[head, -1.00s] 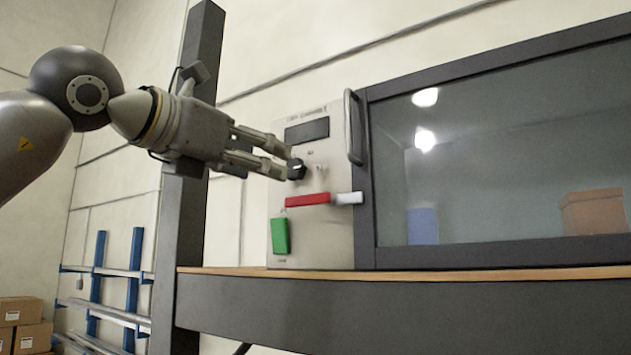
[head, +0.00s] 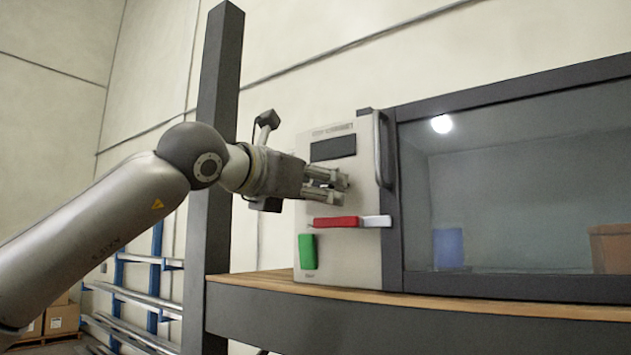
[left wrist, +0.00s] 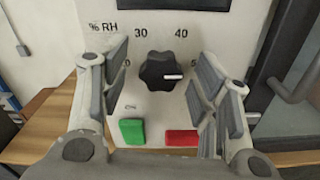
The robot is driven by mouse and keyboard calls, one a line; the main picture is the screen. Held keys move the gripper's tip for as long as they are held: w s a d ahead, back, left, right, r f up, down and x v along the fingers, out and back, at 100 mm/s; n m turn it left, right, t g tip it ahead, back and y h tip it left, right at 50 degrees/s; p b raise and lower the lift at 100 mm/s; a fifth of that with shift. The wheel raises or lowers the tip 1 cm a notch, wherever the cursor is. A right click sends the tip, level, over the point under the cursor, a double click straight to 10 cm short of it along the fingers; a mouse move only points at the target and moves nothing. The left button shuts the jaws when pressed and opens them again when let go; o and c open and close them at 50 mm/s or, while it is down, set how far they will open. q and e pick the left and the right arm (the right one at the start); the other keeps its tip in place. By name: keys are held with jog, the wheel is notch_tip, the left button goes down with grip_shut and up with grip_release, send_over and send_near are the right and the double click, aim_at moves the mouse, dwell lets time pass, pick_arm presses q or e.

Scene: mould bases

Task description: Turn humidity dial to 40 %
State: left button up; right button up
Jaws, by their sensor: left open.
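The humidity dial (left wrist: 158,71) is a black lobed knob on the light control panel (head: 335,255). Its white mark points right and slightly down, past the printed 40 (left wrist: 181,33) at its upper right. The printed 30 (left wrist: 141,33) is at its upper left, beside "% RH". Other numbers at both sides are partly hidden by the fingers. My left gripper (head: 338,187) is open in front of the panel. In the left wrist view its fingers (left wrist: 161,88) stand on either side of the dial with gaps. The dial is hidden behind the fingers in the head view. My right gripper is not seen.
A dark display (head: 333,147) sits above the dial. Below are a red bar (head: 336,222) with a light end and a green block (head: 307,251). A door handle (head: 382,150) and glazed chamber (head: 520,200) are to the right. A dark post (head: 220,110) stands behind my arm.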

pick_arm(q)
jog(key=shift+w+d+f, duration=0.1)
jog(key=shift+w, duration=0.05)
jog(key=shift+c, duration=1.7)
jog(key=c, duration=0.7)
jog(key=shift+n+b, duration=4.45)
jog(key=shift+n, duration=1.35)
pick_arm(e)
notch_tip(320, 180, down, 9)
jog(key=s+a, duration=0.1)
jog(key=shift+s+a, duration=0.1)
